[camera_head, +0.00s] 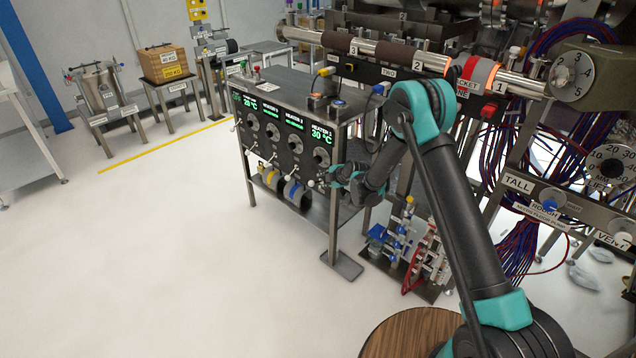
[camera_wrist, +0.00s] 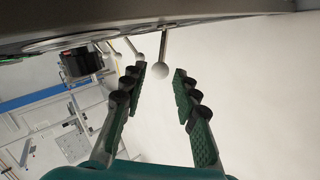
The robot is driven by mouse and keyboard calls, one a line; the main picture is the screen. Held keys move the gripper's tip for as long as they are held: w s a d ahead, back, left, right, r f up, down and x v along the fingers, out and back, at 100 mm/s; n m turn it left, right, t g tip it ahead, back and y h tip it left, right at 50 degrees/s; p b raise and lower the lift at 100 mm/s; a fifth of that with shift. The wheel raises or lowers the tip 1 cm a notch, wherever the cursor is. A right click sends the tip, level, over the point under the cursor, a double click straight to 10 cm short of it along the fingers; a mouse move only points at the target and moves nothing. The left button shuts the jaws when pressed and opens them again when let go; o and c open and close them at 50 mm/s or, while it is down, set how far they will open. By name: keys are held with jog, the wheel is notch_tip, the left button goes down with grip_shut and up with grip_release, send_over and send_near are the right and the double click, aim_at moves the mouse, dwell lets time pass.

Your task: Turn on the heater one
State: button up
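The heater box (camera_head: 275,135) stands left of my arm, its front panel holding several heater units in a row. The rightmost unit (camera_head: 320,135) has a lit green display that seems to read heater 1 and 30 °C, with a round dial (camera_head: 321,156) below it. My gripper (camera_head: 328,182) is at the lower right of this panel. In the wrist view, my gripper (camera_wrist: 158,74) is open. A metal toggle lever with a white ball tip (camera_wrist: 161,66) reaches between the fingertips, with gaps on both sides.
The box stands on a metal frame with a lower shelf holding rolls (camera_head: 295,192). A rack with blue and red fittings (camera_head: 400,245) stands on the floor below my arm. A vacuum apparatus with pipes (camera_head: 430,62) is behind. The floor in front is clear.

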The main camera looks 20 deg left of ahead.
jog(key=shift+v, duration=1.7)
